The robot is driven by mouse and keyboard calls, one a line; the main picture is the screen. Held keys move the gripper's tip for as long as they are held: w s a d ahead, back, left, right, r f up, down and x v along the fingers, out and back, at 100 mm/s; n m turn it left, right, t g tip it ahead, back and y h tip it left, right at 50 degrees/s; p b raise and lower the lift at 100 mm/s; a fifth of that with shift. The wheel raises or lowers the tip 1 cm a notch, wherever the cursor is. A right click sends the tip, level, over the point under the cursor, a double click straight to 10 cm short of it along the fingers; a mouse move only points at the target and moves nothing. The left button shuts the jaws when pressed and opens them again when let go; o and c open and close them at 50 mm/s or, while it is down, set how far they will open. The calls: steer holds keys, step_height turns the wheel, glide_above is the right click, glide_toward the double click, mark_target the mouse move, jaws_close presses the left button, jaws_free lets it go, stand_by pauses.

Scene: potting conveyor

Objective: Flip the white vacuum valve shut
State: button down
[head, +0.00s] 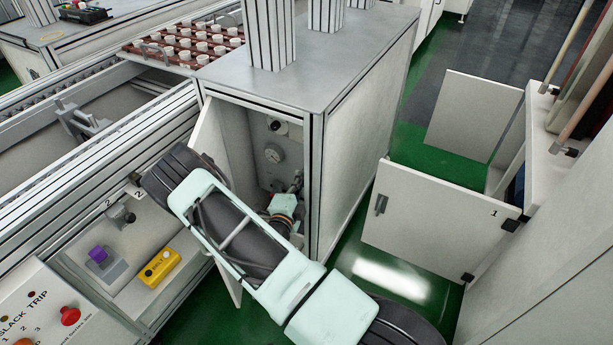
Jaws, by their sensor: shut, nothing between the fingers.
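The vacuum cabinet (358,140) stands in the middle with its front door (208,128) swung open. Inside, a round gauge (273,153) and a dark round fitting (277,127) are on the back wall. My arm crosses in front of the opening, and its pale green wrist is inside the lower part of the cabinet. My gripper (295,184) shows only as a small grey shape by the right side of the opening; it is shut and holds nothing. I cannot make out the white vacuum valve, or whether the gripper touches it.
The conveyor frame (75,225) runs along the left, with a yellow button box (160,267) and a red stop button (70,316). A tray of white-capped parts (150,48) is behind. At right, another open cabinet door (435,215) stands across green floor.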

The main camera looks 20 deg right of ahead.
steer(key=n+p, duration=0.1)
steer(key=w+a+n+g+p, duration=0.1)
steer(key=n, duration=0.1)
steer(key=w+n+g+p, duration=0.1)
steer(key=n, duration=0.1)
steer(key=shift+a+r, duration=0.25)
steer(key=shift+a, duration=0.1)
steer(key=shift+w+a+f+n+p, duration=0.3)
steer(key=shift+w+a+f, duration=0.3)
steer(key=shift+w, duration=0.25)
steer(key=v, duration=0.7)
steer(key=shift+s+a, duration=0.15)
steer(key=shift+s, duration=0.05)
steer(key=shift+r, duration=0.1)
